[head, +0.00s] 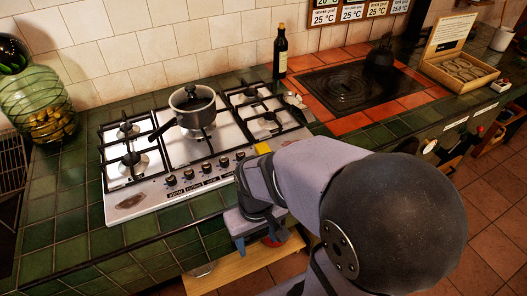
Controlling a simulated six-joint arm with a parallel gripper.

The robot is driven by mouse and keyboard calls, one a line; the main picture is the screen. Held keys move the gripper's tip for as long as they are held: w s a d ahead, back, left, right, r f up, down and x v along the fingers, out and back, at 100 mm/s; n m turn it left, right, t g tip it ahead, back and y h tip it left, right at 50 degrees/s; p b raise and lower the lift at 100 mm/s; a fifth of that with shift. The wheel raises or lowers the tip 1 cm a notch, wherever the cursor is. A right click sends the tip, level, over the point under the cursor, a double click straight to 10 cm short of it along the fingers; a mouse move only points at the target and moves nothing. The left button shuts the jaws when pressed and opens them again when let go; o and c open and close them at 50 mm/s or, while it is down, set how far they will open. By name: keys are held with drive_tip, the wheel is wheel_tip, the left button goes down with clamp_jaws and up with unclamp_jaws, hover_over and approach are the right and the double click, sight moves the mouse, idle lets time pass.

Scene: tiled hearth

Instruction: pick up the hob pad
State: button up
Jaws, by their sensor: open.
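A small yellow piece (263,148) shows at the front right edge of the hob, partly hidden by my arm; it may be the hob pad, but I cannot tell for sure. The white gas hob (150,190) is set in the green tiled counter.
A dark saucepan (193,106) stands on the hob, its handle pointing left. A bottle (281,53) stands behind. A dark hotplate (350,88) with a kettle (380,58) lies to the right. A green glass jar (45,105) stands left.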

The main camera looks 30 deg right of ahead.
drive_tip(key=shift+d, duration=0.1)
drive_tip(key=s+d+f+m+g+p, duration=0.1)
drive_tip(key=d+f+m+g, duration=0.1)
drive_tip(key=d+f+m, duration=0.15)
drive_tip(key=w+d+t, duration=0.1)
drive_tip(key=w+d, duration=0.3)
drive_tip(key=w, duration=0.4)
drive_tip(key=w+d+t, duration=0.1)
drive_tip(key=w+d, duration=0.3)
drive_tip(key=w, duration=0.5)
drive_tip(key=w+d+t+p, duration=0.1)
drive_tip(key=w+d, duration=0.3)
drive_tip(key=w, duration=0.4)
drive_tip(key=shift+w+t, duration=0.15)
drive_tip(key=shift+t, duration=0.45)
drive_tip(key=w+r, duration=0.1)
drive_tip(key=w, duration=0.1)
drive_tip(key=w+d+r+t, duration=0.1)
drive_tip(key=w+r, duration=0.1)
drive_tip(key=w+r+n+t, duration=0.1)
drive_tip(key=w+r, duration=0.1)
drive_tip(key=shift+w+d, duration=0.3)
drive_tip(key=shift+d, duration=0.05)
drive_tip(key=shift+w+r+n, duration=0.15)
drive_tip(key=shift+w+n, duration=0.1)
drive_tip(key=shift+n, duration=0.5)
